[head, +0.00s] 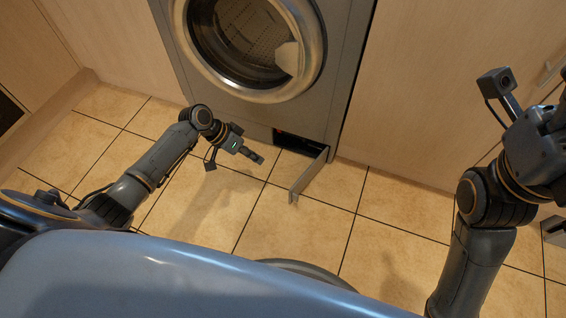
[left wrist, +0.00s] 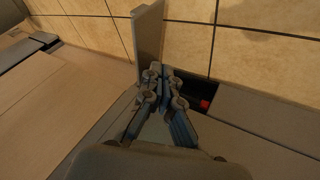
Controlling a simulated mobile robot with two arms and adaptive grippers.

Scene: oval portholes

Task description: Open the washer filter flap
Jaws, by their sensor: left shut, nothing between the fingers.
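The filter flap (head: 309,176) at the foot of the washer (head: 340,60) stands open, swung out from the front over the floor. The dark filter opening (head: 292,141) shows at its left. My left gripper (head: 260,160) is shut and empty, in front of the opening and left of the flap. In the left wrist view the flap (left wrist: 149,32) stands out just beyond the shut fingertips (left wrist: 160,70). I cannot tell whether they touch it. The opening (left wrist: 193,86) with a red part (left wrist: 205,104) lies beside the fingers, which partly hide it.
The washer's round door (head: 318,30) is shut above. Wooden cabinet fronts (head: 430,90) stand on both sides. The tiled floor (head: 330,230) around the flap is clear. My right arm is at the right edge, away from the washer.

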